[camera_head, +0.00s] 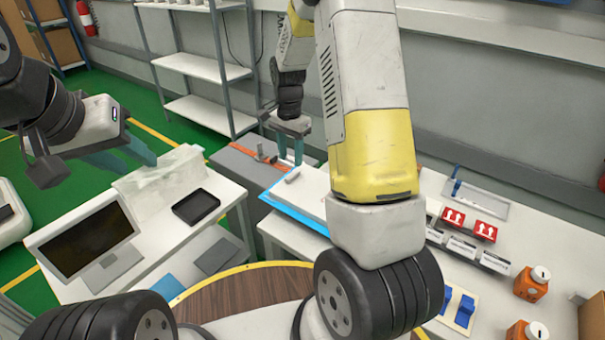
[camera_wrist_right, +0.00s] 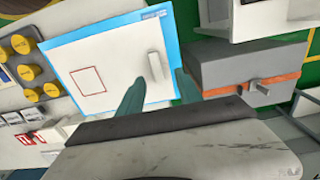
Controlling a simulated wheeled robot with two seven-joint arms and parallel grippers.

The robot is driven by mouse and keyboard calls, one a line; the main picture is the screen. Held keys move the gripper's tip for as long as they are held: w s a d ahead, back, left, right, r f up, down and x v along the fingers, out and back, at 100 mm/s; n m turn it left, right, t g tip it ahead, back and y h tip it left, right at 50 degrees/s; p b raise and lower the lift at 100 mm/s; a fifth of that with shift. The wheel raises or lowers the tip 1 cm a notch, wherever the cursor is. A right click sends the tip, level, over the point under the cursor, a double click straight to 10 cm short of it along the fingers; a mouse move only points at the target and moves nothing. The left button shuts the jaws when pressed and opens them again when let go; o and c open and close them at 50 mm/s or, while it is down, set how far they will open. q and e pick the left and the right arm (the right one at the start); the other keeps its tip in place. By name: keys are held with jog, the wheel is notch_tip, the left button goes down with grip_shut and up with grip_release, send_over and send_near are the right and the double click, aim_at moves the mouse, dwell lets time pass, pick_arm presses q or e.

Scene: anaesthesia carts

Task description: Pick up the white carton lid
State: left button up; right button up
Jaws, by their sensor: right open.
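A small white bar-like piece (camera_wrist_right: 155,67), which may be the white carton lid, lies on a white board with a blue border (camera_wrist_right: 120,38). In the head view the piece (camera_head: 292,175) lies near the board's far end, just below my right gripper (camera_head: 290,158). My right gripper (camera_wrist_right: 159,84) is open, its teal fingers apart on either side of the piece's near end and nothing between them. I cannot tell their height above the board. My left gripper (camera_head: 125,153) looks open and empty, over the floor near the left table.
A grey box with an orange strap (camera_head: 235,160) stands beside the board. Red labelled boxes (camera_head: 483,231) and orange containers (camera_head: 531,284) stand on the right table.

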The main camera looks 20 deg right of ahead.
aim_at(292, 174)
jog(key=f, duration=0.5)
jog(key=shift+s+d+f, duration=0.1)
jog(key=shift+s+f, duration=0.2)
jog(key=shift+f, duration=0.1)
grip_shut()
